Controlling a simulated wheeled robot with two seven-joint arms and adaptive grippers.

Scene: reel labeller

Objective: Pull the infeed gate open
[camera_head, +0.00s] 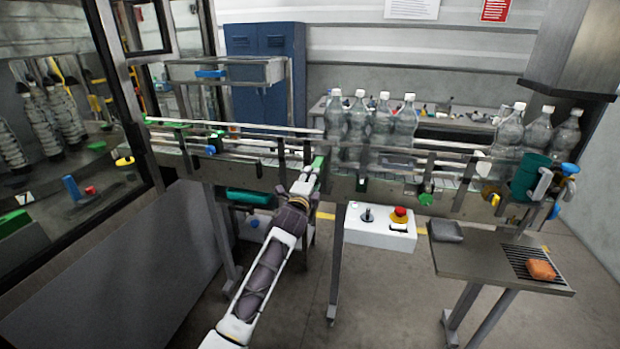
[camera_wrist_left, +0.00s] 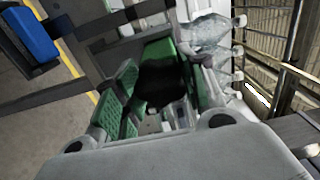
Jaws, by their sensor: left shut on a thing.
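My left gripper (camera_head: 309,174) reaches up from the bottom to the near side of the conveyor (camera_head: 265,152), left of the row of bottles. In the left wrist view its green-padded fingers (camera_wrist_left: 160,96) are closed around a dark piece (camera_wrist_left: 160,82) with a green part behind it. This looks like the infeed gate's handle; the fingers hide much of it, and how far the gate stands open cannot be told. Several clear bottles (camera_head: 381,120) with white caps stand upright on the conveyor just right of the gripper. My right gripper is not in view.
A small metal table (camera_head: 490,262) with an orange block (camera_head: 541,269) stands at the right. A glass-walled cabinet is at the left. The floor between is free.

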